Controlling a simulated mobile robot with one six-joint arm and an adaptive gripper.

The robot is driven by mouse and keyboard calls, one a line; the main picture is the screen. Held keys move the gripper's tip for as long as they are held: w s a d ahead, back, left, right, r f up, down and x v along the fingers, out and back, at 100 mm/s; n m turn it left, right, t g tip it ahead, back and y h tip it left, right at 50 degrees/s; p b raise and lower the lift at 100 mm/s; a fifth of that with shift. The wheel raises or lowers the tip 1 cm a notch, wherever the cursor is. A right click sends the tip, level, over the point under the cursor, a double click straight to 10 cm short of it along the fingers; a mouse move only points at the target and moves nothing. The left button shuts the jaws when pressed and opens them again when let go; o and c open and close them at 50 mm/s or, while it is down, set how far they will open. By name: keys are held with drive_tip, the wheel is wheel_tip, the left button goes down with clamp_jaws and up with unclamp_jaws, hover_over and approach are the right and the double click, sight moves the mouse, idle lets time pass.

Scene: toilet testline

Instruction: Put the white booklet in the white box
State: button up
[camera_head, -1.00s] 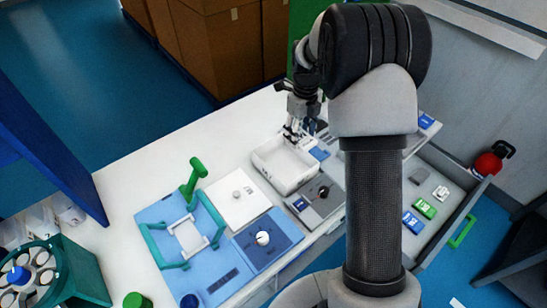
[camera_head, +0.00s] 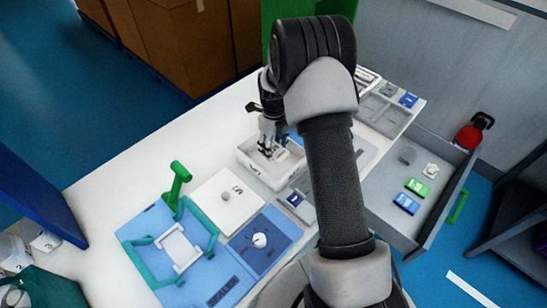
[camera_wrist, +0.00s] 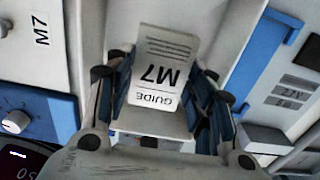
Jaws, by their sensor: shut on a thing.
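The white booklet (camera_wrist: 165,75), printed "M7 GUIDE", is between the fingers of my gripper (camera_wrist: 165,82) in the wrist view. My gripper is shut on it. In the head view my gripper (camera_head: 267,150) points down over the white box (camera_head: 256,172), with its fingertips at or just above the opening. The box is an open, shallow tray on the white table. I cannot tell whether the booklet's lower edge is inside the box or touches its floor.
Left of the box lie a white panel (camera_head: 220,205) and a blue fixture (camera_head: 150,225) with green handles. A dark-blue plate with a white knob (camera_head: 260,240) is in front. An open grey drawer (camera_head: 385,225) holds green and blue items at right. The table's back left is clear.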

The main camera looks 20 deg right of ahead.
sight(274, 155)
drive_tip(key=shift+f+b, duration=0.6)
drive_tip(key=shift+f, duration=1.8)
drive_tip(key=shift+f, duration=0.1)
drive_tip(key=o, duration=1.1)
drive_tip(key=shift+c, duration=0.2)
